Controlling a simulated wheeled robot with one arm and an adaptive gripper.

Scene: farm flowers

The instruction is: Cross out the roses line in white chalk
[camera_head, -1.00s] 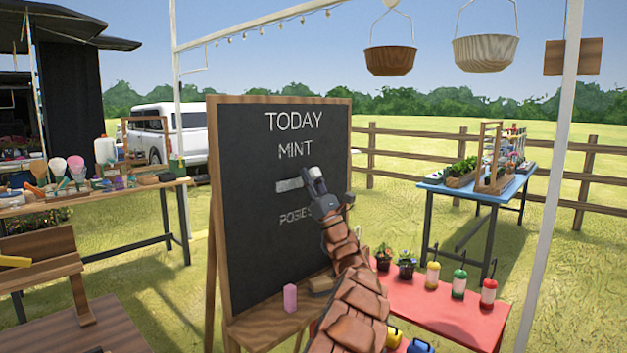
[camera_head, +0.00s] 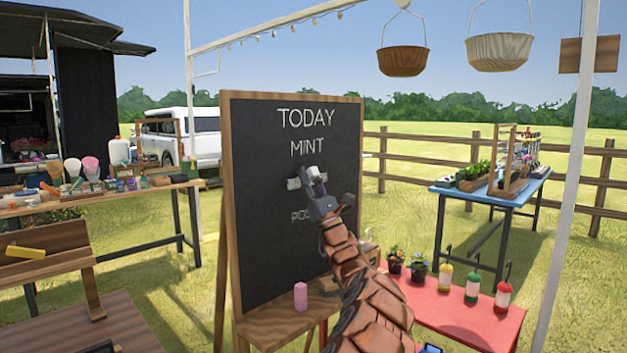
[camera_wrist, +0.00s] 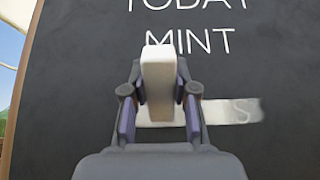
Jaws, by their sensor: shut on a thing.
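Between MINT and that word lies a wide white chalk band (camera_head: 293,184). In the wrist view the band (camera_wrist: 228,112) runs level below MINT, with a faint S at its right end. My gripper (camera_wrist: 158,82) is shut on a white chalk block (camera_wrist: 158,65). In the head view my gripper (camera_head: 312,182) is at the board over the band and hides part of it. Contact between chalk and board is unclear.
A pink block (camera_head: 300,296) stands on the easel's ledge (camera_head: 270,325). A red table (camera_head: 460,315) with pots and bottles is at the right of my arm. A blue table (camera_head: 490,190) is farther right. A wooden table (camera_head: 100,202) with tools is at the left.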

